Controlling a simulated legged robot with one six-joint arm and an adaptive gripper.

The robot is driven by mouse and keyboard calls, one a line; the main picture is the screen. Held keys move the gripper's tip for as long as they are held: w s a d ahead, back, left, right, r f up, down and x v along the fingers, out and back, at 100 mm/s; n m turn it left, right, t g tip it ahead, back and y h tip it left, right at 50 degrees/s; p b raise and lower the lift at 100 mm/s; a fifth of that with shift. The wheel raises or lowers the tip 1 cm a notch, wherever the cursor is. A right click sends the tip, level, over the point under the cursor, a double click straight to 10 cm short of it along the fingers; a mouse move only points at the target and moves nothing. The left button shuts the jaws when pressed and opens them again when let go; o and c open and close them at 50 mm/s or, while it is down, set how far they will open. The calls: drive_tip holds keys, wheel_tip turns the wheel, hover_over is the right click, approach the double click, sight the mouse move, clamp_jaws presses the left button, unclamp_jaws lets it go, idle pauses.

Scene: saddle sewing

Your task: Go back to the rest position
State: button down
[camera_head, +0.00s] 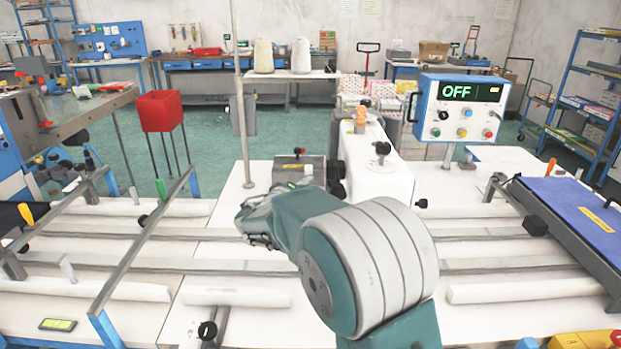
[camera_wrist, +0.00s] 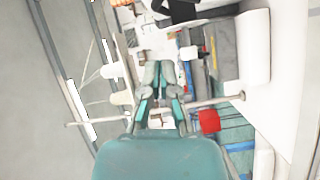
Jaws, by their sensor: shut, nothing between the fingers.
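My arm (camera_head: 365,262), teal with a pale grey ribbed joint, is folded over the middle of the sewing table (camera_head: 480,275) in the head view. In the wrist view my gripper (camera_wrist: 159,68) shows its two teal and grey fingers close together, with nothing held. In the head view the arm's far end points left, toward the white sewing machine's side; the fingertips cannot be made out there. The white sewing machine (camera_head: 375,165) stands just behind the arm. The control box (camera_head: 461,108) at the right reads OFF.
A red bin (camera_head: 160,111) stands on thin legs at the left. A vertical pole (camera_head: 243,100) rises from the table left of the arm. Metal rails (camera_head: 130,262) cross the table. A blue padded board (camera_head: 580,215) lies at the right. Green floor is open behind.

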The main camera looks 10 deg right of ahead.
drive_tip(key=s+d+m+g+y, duration=0.1)
drive_tip(key=s+d+m+g, duration=0.3)
drive_tip(key=s, duration=0.7)
drive_tip(key=s+d+m+g+y, duration=0.1)
drive_tip(key=s+d+g, duration=0.4)
drive_tip(key=s, duration=0.7)
drive_tip(key=s+a+f+m+y, duration=0.1)
drive_tip(key=s+a+y, duration=0.1)
drive_tip(key=s, duration=0.3)
drive_tip(key=s+a+f+m+t+y, duration=0.1)
drive_tip(key=s+a+y, duration=0.1)
drive_tip(key=s+y, duration=0.2)
drive_tip(key=s+a+y, duration=0.2)
drive_tip(key=s+y, duration=0.1)
drive_tip(key=s, duration=0.5)
drive_tip(key=shift+a+f+m, duration=0.15)
drive_tip(key=shift+f+m, duration=0.25)
drive_tip(key=shift+w, duration=0.1)
